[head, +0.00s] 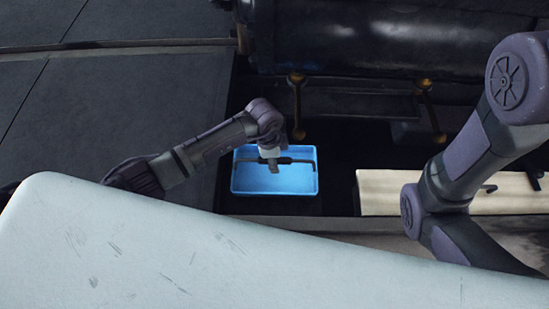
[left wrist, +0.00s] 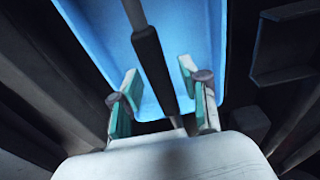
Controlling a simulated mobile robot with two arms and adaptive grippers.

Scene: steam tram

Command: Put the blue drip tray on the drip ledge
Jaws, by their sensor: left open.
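The blue drip tray (head: 246,184) is a shallow rectangular pan in a dark area at the middle of the head view. A dark bar handle with a thicker grip (left wrist: 150,62) spans it. My left gripper (head: 273,166) is over the tray at this handle. In the left wrist view my left gripper (left wrist: 160,92) is open, with one finger on each side of the handle and gaps between. The tray (left wrist: 88,28) fills the upper middle of that view. I cannot tell for sure which surface is the drip ledge. My right gripper is not visible.
A dark boiler-like cylinder (head: 370,35) lies behind, with brass-knobbed posts (head: 297,80) below it. A cream slab (head: 385,190) lies right of the tray, partly behind my right arm. Grey floor (head: 130,110) is open at left.

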